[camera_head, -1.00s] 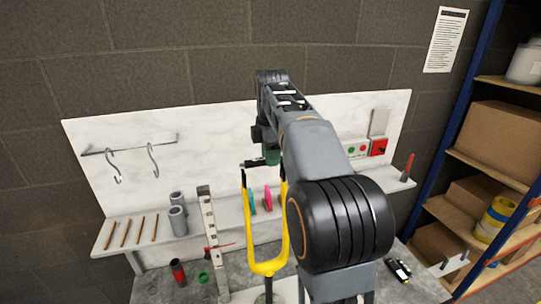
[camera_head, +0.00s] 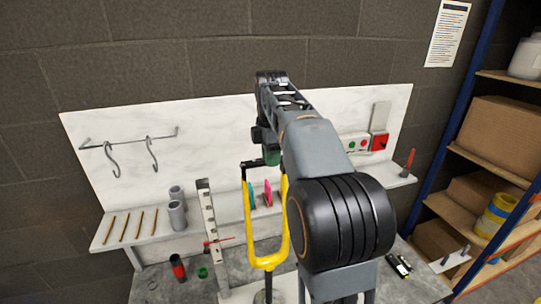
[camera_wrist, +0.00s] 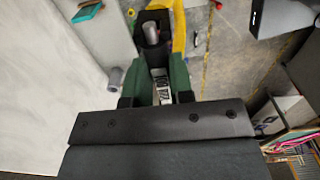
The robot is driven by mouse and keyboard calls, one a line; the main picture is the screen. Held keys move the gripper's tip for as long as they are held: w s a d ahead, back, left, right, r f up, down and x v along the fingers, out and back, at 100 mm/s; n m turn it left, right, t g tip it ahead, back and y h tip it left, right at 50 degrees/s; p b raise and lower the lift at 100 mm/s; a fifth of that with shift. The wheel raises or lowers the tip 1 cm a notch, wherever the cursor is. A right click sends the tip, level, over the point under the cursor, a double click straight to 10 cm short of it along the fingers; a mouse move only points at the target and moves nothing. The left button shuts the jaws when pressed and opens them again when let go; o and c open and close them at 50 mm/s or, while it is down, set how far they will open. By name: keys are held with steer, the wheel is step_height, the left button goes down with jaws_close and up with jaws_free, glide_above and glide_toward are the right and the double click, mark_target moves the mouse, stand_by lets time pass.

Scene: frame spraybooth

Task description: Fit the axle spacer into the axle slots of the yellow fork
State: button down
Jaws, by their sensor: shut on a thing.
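The yellow fork (camera_head: 268,262) stands upright with its two prongs pointing up, left of my arm in the head view. Part of it shows at the top of the wrist view (camera_wrist: 179,28). My gripper (camera_head: 271,155) has green fingers and is shut on the axle spacer (camera_head: 251,163), a short dark rod lying roughly level. In the wrist view the spacer's grey round end (camera_wrist: 151,32) shows in a black piece between the fingers. The spacer's left end appears right at the left prong's tip; whether it touches or sits in the slot I cannot tell. The right prong's tip is close to my arm.
A slotted upright rail (camera_head: 210,235) stands left of the fork. A red-black item (camera_head: 178,268) and a green ring (camera_head: 203,272) are on the bench. Shelving (camera_head: 480,155) stands at the right.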

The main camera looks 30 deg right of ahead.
mark_target(257, 163)
steer(key=shift+f, duration=0.35)
steer(key=c, duration=0.9)
jaws_free()
steer(key=shift+r, duration=0.15)
step_height(257, 163, up, 14)
steer(key=p, duration=0.4)
steer(key=shift+f, duration=0.2)
